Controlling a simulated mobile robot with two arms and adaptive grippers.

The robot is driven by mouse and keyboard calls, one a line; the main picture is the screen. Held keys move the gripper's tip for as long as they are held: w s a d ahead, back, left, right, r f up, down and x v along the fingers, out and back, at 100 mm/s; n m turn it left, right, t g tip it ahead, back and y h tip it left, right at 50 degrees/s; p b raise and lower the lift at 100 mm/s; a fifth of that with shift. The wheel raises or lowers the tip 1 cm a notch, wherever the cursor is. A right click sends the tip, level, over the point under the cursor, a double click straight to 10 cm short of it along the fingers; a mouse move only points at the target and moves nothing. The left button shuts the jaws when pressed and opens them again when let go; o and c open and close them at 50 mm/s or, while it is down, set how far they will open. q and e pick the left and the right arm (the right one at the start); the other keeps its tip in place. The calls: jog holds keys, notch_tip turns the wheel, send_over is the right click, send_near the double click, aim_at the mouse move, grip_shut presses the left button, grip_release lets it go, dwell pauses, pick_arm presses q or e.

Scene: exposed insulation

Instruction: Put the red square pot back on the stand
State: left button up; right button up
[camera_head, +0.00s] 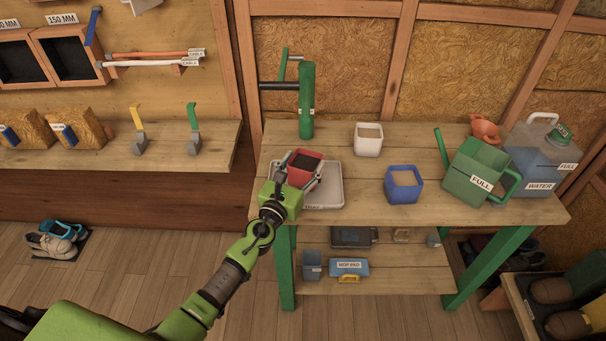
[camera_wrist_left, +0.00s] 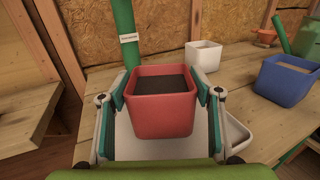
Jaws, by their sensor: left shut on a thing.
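The red square pot (camera_head: 305,168) with dark soil is between the fingers of my left gripper (camera_head: 303,163), which is shut on its sides. In the left wrist view the pot (camera_wrist_left: 161,115) is upright, with a finger of the gripper (camera_wrist_left: 162,90) at each side. It is over the left part of the pale tray (camera_head: 335,189); I cannot tell whether its base touches the tray. A green post (camera_head: 307,105) with a dark bar and a crank stands behind it on the wooden table. No part is clearly labelled as the stand. My right gripper is out of view.
A white pot (camera_head: 368,142) and a blue pot (camera_head: 403,188) stand to the right on the table. Bare wood lies between the pots.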

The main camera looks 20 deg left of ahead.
pick_arm(q)
jog(key=shift+f, duration=0.8)
jog(key=shift+b, duration=0.3)
jog(key=shift+f, duration=0.15)
jog(key=o, duration=1.5)
jog(key=shift+c, duration=0.2)
jog(key=shift+f, duration=0.1)
